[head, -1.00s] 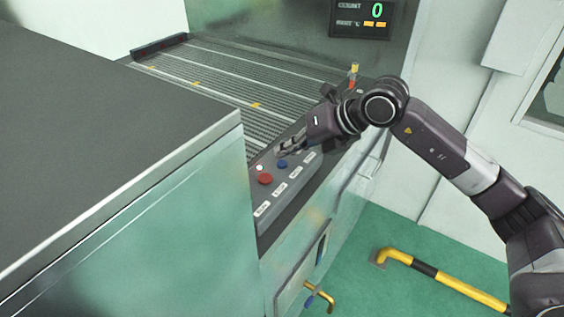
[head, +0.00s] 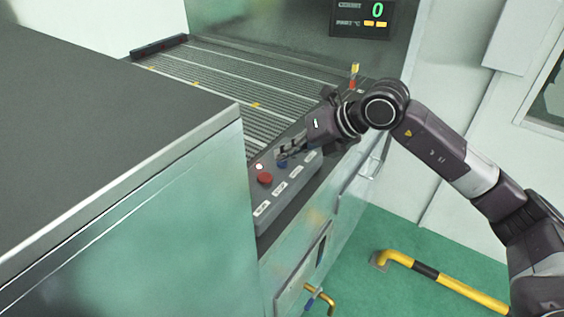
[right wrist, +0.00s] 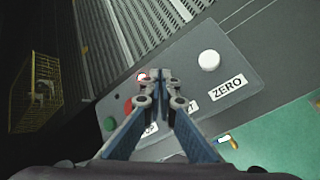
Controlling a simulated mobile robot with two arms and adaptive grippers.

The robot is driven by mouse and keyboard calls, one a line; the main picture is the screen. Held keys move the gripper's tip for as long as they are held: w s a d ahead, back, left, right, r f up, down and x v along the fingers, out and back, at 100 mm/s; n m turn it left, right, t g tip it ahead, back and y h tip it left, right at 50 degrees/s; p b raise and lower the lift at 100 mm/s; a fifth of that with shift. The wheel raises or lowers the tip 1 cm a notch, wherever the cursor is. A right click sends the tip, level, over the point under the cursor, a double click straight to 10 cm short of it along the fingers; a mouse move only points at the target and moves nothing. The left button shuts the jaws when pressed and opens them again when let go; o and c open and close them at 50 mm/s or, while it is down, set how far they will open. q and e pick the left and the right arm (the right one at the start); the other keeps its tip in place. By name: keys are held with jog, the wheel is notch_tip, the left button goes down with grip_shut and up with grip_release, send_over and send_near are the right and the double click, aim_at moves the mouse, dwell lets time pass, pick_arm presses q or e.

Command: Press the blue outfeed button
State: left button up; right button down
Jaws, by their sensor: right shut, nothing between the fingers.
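The blue button (head: 282,163) sits on the sloped grey control panel (head: 290,180) beside the conveyor. My right gripper (head: 284,155) is shut and empty, its fingertips pointing down at the blue button. The tips are right at or just above the button; I cannot tell whether they touch it. In the right wrist view the shut fingertips (right wrist: 158,76) are over the panel (right wrist: 185,75), and the blue button is hidden behind them. My left gripper is not in view.
The right wrist view shows a white button (right wrist: 208,60) by a ZERO label. A large cabinet (head: 100,110) stands at left. A yellow floor rail (head: 440,279) is at lower right.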

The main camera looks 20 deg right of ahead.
aim_at(285, 163)
jog(key=shift+f+b, duration=0.3)
jog(key=shift+f, duration=0.05)
jog(key=shift+r, duration=0.15)
dwell(0.4)
jog(key=shift+r+p, duration=0.5)
jog(key=shift+r, duration=0.25)
jog(key=shift+r+p, duration=1.6)
jog(key=shift+r, duration=0.9)
